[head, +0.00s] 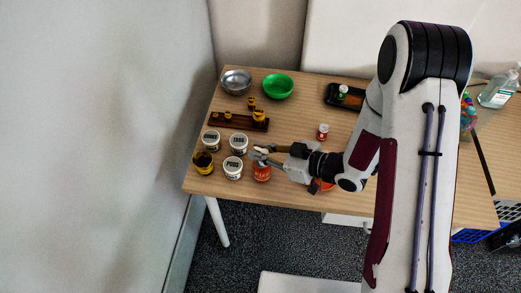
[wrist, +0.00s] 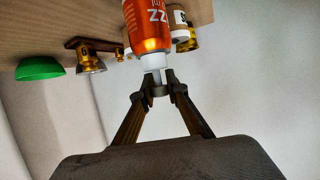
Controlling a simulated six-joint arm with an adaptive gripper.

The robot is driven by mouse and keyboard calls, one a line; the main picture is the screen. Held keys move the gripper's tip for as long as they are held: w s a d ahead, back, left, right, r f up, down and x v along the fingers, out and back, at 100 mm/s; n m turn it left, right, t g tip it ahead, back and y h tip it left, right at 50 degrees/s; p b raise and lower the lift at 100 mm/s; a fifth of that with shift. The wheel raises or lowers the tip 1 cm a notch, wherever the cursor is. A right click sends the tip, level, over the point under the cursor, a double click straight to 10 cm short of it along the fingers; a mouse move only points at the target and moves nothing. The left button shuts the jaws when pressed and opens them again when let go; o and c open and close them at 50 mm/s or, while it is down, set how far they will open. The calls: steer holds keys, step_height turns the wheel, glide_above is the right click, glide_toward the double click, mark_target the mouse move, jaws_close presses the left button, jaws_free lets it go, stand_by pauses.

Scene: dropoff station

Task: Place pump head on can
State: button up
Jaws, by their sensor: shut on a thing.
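The can (head: 262,173) is orange and stands upright near the table's front left edge. In the wrist view, which is upside down, the orange can (wrist: 147,30) shows lettering and lies straight beyond my fingertips. My gripper (head: 261,152) is directly over the can in the head view. In the wrist view my gripper (wrist: 156,88) is shut on the small white pump head (wrist: 157,77). A white collar (wrist: 152,62) meets the can's top end in that view. I cannot tell whether the pump head is seated or only touching.
White labelled tubs (head: 238,144) and a yellow-brown cup (head: 203,162) stand left of the can. A wooden rack (head: 228,121) with brass pieces, a grey bowl (head: 236,81) and a green bowl (head: 278,87) are behind. A small red-and-white jar (head: 323,132) stands behind my wrist.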

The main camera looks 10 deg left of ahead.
steer(key=o, duration=0.7)
steer(key=shift+r, duration=0.15)
steer(key=shift+v, duration=5.95)
steer(key=shift+d, duration=0.1)
